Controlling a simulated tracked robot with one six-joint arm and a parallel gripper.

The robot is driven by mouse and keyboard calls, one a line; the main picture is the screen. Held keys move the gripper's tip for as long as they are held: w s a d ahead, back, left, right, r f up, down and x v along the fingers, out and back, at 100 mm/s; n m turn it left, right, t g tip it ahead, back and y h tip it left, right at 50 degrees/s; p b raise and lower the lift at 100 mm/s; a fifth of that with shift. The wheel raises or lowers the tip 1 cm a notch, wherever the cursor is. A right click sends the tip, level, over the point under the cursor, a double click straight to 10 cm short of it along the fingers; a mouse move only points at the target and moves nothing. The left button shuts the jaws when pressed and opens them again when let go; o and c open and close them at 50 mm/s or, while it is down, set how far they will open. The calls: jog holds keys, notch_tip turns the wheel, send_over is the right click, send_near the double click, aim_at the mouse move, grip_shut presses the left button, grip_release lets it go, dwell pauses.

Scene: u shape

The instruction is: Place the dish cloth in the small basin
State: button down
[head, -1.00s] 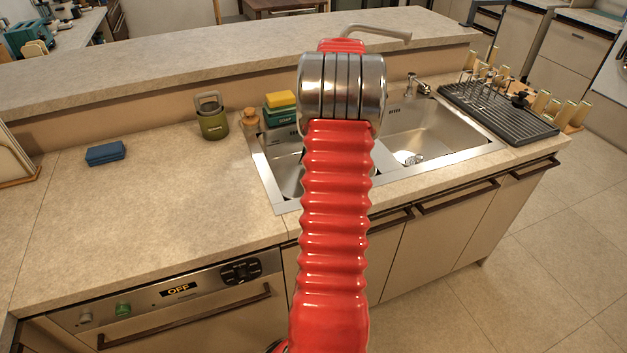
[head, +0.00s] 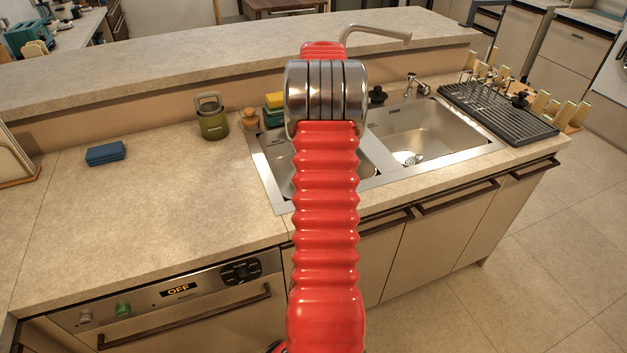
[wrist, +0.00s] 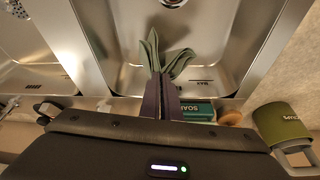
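The dish cloth (wrist: 166,58) is a grey-green cloth, pinched and splayed out beyond my fingertips in the wrist view. My gripper (wrist: 162,88) is shut on it. The cloth hangs over the small basin (wrist: 215,40), whose steel floor and drain show at the top; I cannot tell whether it touches the basin. In the head view the small basin (head: 280,178) is the left one of the sink, partly covered by my arm. My gripper and the cloth are hidden behind my arm there.
An olive canister (head: 212,120), a wooden-topped bottle (head: 250,119) and a yellow sponge (head: 274,100) stand near the small basin. A blue folded item (head: 105,153) lies left.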

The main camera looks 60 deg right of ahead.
jog(key=shift+w+d+m+g, duration=0.9)
jog(key=shift+w+d+m, duration=0.7)
jog(key=shift+m, duration=1.3)
jog(key=shift+s+a+f, duration=1.15)
jog(key=shift+a+f, duration=0.3)
jog(key=shift+f, duration=1.55)
jog(key=shift+h, duration=0.4)
jog(key=s+a+f, duration=0.3)
jog(key=a, duration=0.1)
jog(key=s+a+f, duration=0.3)
jog(key=a, duration=0.1)
jog(key=s+a+f, duration=0.2)
jog(key=a+f, duration=0.1)
jog(key=a, duration=0.2)
jog(key=shift+s, duration=0.4)
jog(key=c, duration=1.6)
grip_release()
jog(key=shift+o, duration=0.2)
jog(key=shift+r, duration=0.1)
